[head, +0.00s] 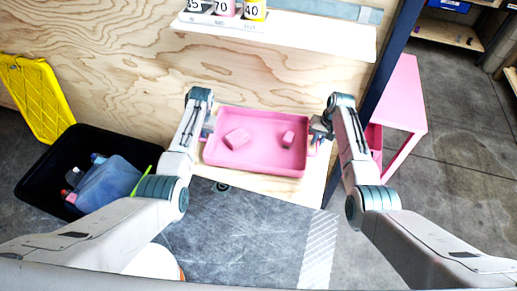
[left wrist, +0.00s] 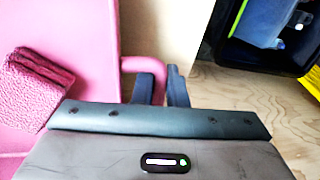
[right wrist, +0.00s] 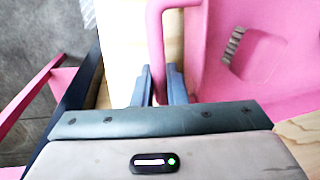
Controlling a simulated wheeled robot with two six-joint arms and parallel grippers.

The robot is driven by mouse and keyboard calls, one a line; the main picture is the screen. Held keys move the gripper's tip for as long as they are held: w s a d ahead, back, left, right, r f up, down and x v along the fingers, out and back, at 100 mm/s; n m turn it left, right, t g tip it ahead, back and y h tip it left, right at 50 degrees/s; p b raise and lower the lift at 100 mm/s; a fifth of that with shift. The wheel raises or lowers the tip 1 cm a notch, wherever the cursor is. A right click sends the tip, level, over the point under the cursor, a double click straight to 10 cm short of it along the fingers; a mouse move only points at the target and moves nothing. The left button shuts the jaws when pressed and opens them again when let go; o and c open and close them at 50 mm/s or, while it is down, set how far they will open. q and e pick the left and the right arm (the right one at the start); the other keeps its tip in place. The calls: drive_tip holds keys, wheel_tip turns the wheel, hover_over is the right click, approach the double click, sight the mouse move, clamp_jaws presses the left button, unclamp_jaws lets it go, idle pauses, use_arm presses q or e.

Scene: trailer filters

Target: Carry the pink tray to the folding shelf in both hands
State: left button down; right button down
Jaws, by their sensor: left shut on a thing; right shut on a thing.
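The pink tray (head: 262,162) is a shallow rectangular tray over a light wooden shelf board (head: 305,188) against the plywood wall. I cannot tell whether it touches the board. It holds a pink block-like thing (head: 237,138) at left and a smaller pink thing (head: 288,139) at right. My left gripper (head: 207,131) is at the tray's left end, shut on its handle (left wrist: 140,64). My right gripper (head: 318,136) is at the right end, shut on the other handle (right wrist: 156,40). The wrist views show the fingers at both handles.
A white upper shelf (head: 300,36) with numbered canisters (head: 226,8) is above the tray. A dark post (head: 391,60) and a pink stand (head: 405,85) are to the right. A black bin (head: 50,180) with bottles and a yellow crate (head: 38,95) are at left. Grey floor lies in front.

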use_arm(q)
drive_tip(key=shift+f+b, duration=0.45)
drive_tip(key=shift+f, duration=0.2)
use_arm(e)
drive_tip(key=shift+f, duration=0.65)
use_arm(q)
drive_tip(key=c, duration=1.9)
unclamp_jaws()
drive_tip(key=shift+f, duration=0.15)
use_arm(e)
drive_tip(key=c, duration=1.9)
unclamp_jaws()
drive_tip(key=shift+f, duration=0.15)
use_arm(q)
drive_tip(key=o, duration=0.4)
use_arm(e)
drive_tip(key=o, duration=0.4)
use_arm(q)
drive_tip(key=shift+o, duration=0.2)
use_arm(e)
drive_tip(key=shift+o, duration=0.2)
use_arm(q)
drive_tip(key=shift+r, duration=0.2)
